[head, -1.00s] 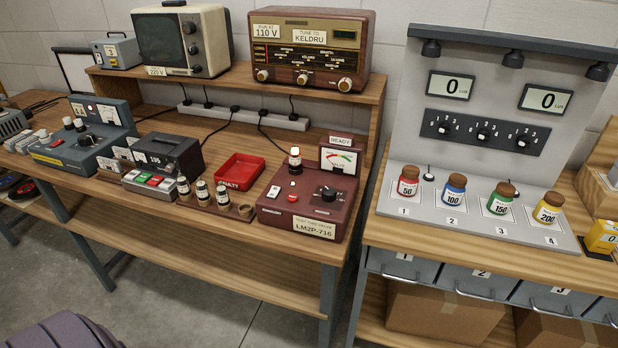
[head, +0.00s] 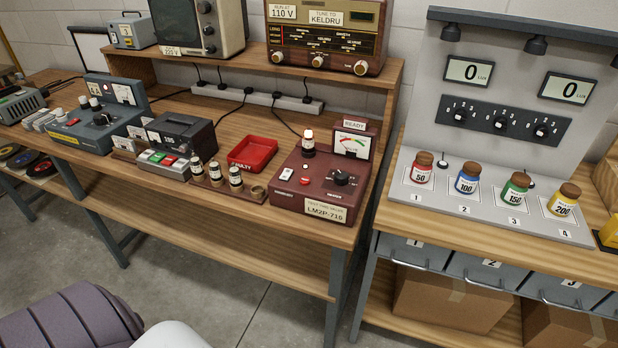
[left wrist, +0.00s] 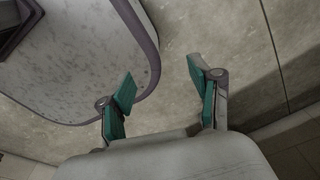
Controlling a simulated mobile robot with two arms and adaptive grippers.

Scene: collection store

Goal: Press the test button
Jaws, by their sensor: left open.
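The maroon tube tester (head: 325,201) stands at the right end of the wooden bench, labelled "LM2P-716". On its top face are a small red button (head: 305,180), a white rocker switch (head: 286,174) and a black knob (head: 341,178). A small valve with a glowing top (head: 309,143) stands upright at its back. A meter (head: 352,145) under a "READY" sign is beside it. My left gripper (left wrist: 161,88) is open and empty above the grey floor in the left wrist view, away from the tester. My right gripper is in neither view.
A red tray (head: 253,154) and a rack with several small valves (head: 214,178) are left of the tester. A radio (head: 325,34) sits on the shelf above. A panel with coloured jars (head: 465,180) stands to the right. The floor in front is clear.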

